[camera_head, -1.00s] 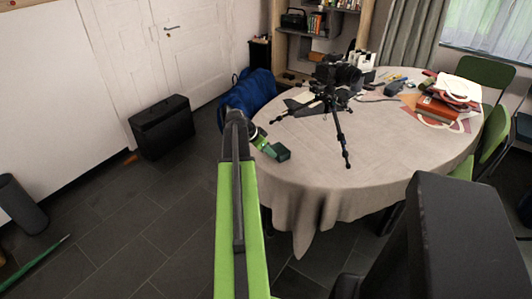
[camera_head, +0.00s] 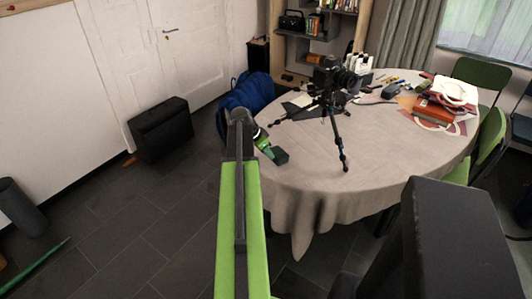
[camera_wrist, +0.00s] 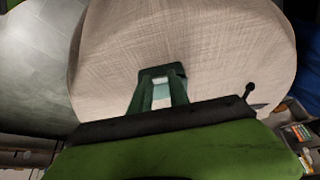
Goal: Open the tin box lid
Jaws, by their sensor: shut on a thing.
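My gripper (camera_head: 278,155) is at the left edge of the round table, over the pale cloth. In the wrist view its dark green fingers (camera_wrist: 164,73) come together at their tips, with the cloth behind them. A small pale teal and white patch (camera_wrist: 161,94) shows between the fingers; I cannot make out what it is. I cannot pick out a tin box or its lid for sure in either view.
The table (camera_head: 290,195) bears a black camera on a tripod (camera_head: 333,115) near the gripper's right. A red box (camera_head: 434,110) and a white bag (camera_head: 455,90) lie at the right. A black case (camera_head: 160,130) stands on the floor at left. The front cloth is clear.

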